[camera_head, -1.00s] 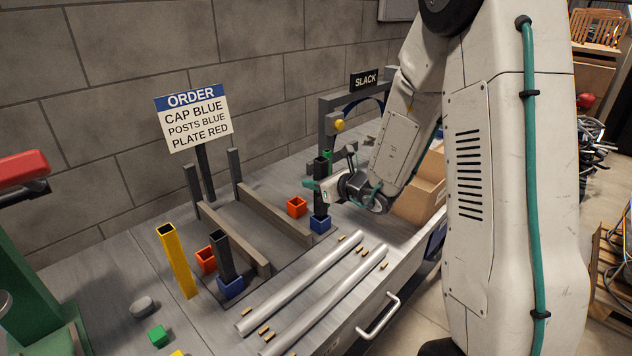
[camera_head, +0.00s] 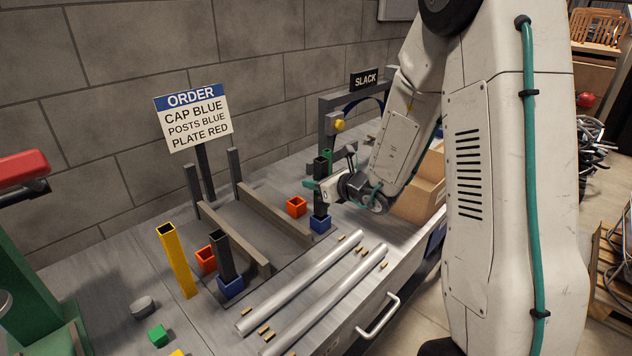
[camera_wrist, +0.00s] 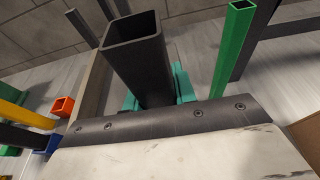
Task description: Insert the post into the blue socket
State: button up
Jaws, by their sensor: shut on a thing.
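My gripper (camera_head: 320,186), with teal fingers, is shut on a dark hollow square post (camera_head: 321,205). The post is upright, and its open top shows large in the wrist view (camera_wrist: 137,60) between the fingers. Its lower end meets the right blue socket (camera_head: 320,226) and appears to be in its mouth; how deep it sits I cannot tell. A second dark post (camera_head: 221,252) stands upright in the left blue socket (camera_head: 231,288). The wrist view does not show the socket under the held post.
Orange-red sockets (camera_head: 297,207) (camera_head: 206,260) stand beside the blue ones. A yellow post (camera_head: 176,262) stands at left. A green post (camera_wrist: 232,50) rises close to the gripper. Grey rails (camera_head: 235,240) lie left of the held post; silver rods (camera_head: 305,285) lie in front.

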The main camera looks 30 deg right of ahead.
jog(key=shift+f, duration=2.65)
jog(key=o, duration=1.1)
jog(key=v, duration=0.7)
jog(key=shift+s+d+r, duration=0.1)
jog(key=shift+s+r, duration=0.05)
jog(key=shift+s, duration=0.2)
